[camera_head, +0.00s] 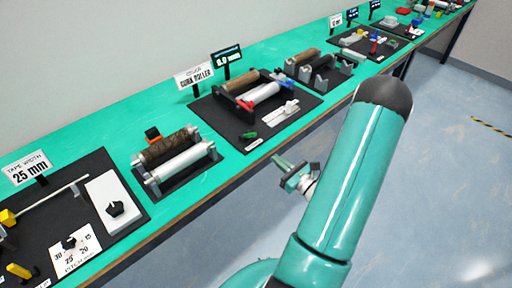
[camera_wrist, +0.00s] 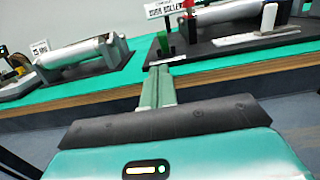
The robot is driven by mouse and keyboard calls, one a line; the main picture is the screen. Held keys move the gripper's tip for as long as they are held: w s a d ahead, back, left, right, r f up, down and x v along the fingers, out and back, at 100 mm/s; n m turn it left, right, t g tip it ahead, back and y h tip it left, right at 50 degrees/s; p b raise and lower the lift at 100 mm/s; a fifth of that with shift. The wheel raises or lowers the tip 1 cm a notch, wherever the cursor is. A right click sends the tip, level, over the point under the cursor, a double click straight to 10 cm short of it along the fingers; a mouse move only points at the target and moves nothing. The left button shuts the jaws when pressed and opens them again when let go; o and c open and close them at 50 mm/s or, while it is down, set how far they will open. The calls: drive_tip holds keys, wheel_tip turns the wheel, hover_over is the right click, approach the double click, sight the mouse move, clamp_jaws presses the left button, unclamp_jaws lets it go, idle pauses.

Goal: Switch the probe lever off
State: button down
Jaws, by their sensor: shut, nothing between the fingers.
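A small green lever (camera_head: 249,135) sits at the front left of a black station board with a roller sign. A small label lies in front of it, too small to read, so I cannot tell if it is the probe lever. In the wrist view the green lever (camera_wrist: 163,43) stands upright just beyond my fingertips. My gripper (camera_head: 281,163) is shut and empty, in front of the table edge in the head view. In the wrist view my gripper (camera_wrist: 158,72) points at the lever, with its green fingers together. I cannot tell whether they touch the lever.
The board (camera_head: 218,125) holds rollers and a white slider piece (camera_head: 280,112). Left of it is a smaller roller unit (camera_head: 176,156), then a tape width station with a yellow lever (camera_head: 18,270). More stations stand farther right. Floor in front is clear.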

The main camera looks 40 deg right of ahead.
approach(250, 135)
drive_tip(key=w, duration=0.3)
drive_tip(key=w+f, duration=0.1)
drive_tip(key=w, duration=0.1)
drive_tip(key=shift+w+d, duration=0.3)
drive_tip(key=shift+w, duration=0.1)
